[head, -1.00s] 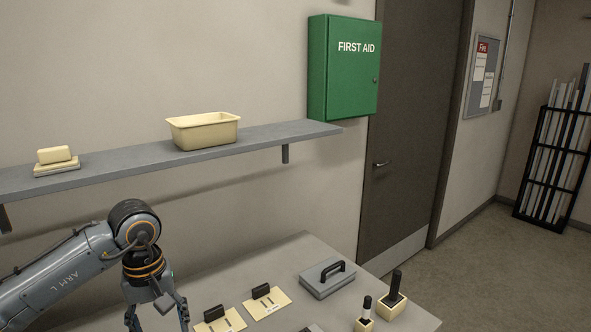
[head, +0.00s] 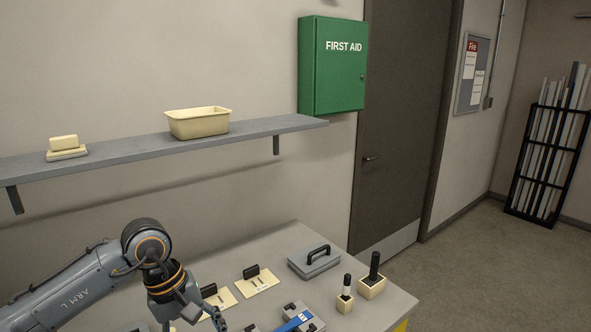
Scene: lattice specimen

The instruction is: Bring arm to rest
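My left arm (head: 85,285) comes in from the lower left over the grey table. Its gripper (head: 193,324) points down at the bottom edge of the head view, above the table's left part. Its fingers look spread, with nothing seen between them; the lowest parts are cut off by the frame. My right arm and gripper are not in view.
On the table (head: 255,257) are two cream plates with black handles (head: 258,281), a grey case (head: 314,261), two black-handled stamps in cream blocks (head: 371,287) and a blue-and-grey item (head: 297,321). A wall shelf (head: 110,160) holds a cream bin (head: 198,123).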

